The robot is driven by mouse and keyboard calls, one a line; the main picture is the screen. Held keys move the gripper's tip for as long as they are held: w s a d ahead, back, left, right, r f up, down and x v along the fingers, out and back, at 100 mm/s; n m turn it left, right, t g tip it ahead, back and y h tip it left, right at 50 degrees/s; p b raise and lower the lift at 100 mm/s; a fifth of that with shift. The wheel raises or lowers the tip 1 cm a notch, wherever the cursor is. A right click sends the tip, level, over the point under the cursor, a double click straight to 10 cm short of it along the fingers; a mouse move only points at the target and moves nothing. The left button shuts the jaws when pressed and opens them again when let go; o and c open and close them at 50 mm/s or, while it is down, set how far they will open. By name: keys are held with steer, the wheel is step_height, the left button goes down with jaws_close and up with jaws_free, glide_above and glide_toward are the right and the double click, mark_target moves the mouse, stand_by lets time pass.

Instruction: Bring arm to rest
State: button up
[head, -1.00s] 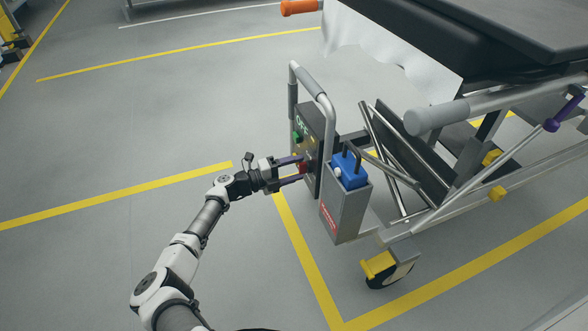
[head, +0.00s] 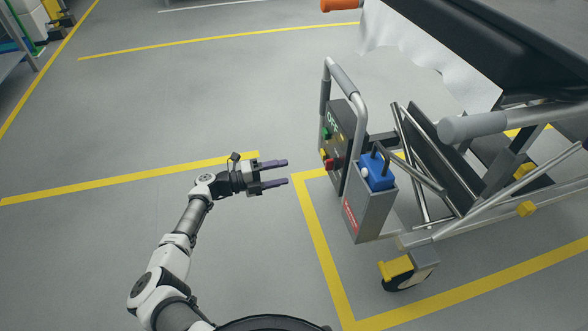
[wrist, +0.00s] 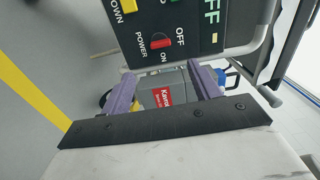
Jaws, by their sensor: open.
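My gripper (head: 287,173) is open and empty in the head view, held out over the grey floor to the left of the cart's control panel. Its two purple fingers point right and are apart from the panel. The dark control panel (head: 342,132), marked OFF, has green, yellow and red controls. In the wrist view the panel (wrist: 205,18) fills the top, with a red power switch (wrist: 160,40) and a yellow button. The wrist view also shows my open fingers (wrist: 163,84), with nothing between them but the more distant grey box behind.
A grey box (head: 368,215) with a blue top sits beside the panel, below a curved metal rail (head: 343,75). The wheeled bed or cart (head: 470,230) fills the right side. Open floor (head: 110,250) with yellow lines lies to the left.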

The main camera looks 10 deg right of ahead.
steer(key=shift+a, duration=0.45)
